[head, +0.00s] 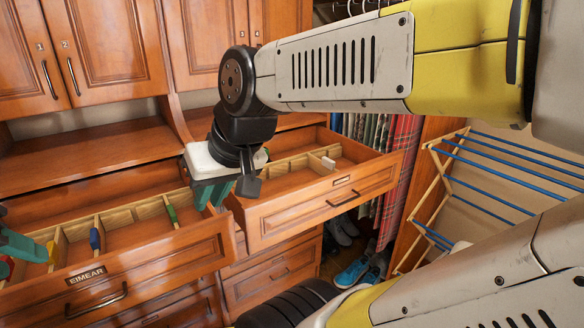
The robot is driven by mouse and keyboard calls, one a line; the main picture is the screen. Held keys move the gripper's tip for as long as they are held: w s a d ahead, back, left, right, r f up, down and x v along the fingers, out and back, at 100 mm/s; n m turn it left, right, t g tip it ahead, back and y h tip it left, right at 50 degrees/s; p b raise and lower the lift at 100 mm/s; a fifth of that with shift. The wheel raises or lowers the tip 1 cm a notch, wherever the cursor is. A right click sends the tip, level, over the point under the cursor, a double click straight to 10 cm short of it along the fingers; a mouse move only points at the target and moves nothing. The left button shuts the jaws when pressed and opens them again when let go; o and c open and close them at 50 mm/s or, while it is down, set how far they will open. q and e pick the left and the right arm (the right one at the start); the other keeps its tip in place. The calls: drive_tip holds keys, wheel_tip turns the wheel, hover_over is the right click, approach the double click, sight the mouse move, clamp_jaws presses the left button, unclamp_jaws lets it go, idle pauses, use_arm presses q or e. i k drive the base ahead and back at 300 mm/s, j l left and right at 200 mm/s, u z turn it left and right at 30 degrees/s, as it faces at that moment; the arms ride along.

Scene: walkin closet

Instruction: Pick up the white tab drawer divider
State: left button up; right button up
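The divider with the white tab (328,162) stands in the open right drawer (322,202), among pale wooden dividers. My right gripper (212,193) hangs above the near left corner of that drawer, to the left of the white tab and apart from it. Its teal fingers point down. They overlap in this view, so their opening is unclear, and I see nothing held. My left gripper (22,245) is at the left edge, over the open left drawer (150,262). Only part of its teal fingers shows; the rest is cut off.
The left drawer, labelled EIMEAR, holds dividers with a green tab (171,214), a blue tab (95,238) and a red tab (6,267). A drying rack (490,180) with blue bars stands at the right. Hanging clothes (398,160) and blue shoes (352,272) are beside the drawers.

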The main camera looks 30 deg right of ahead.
sight(326, 167)
drive_tip(key=z, duration=1.6)
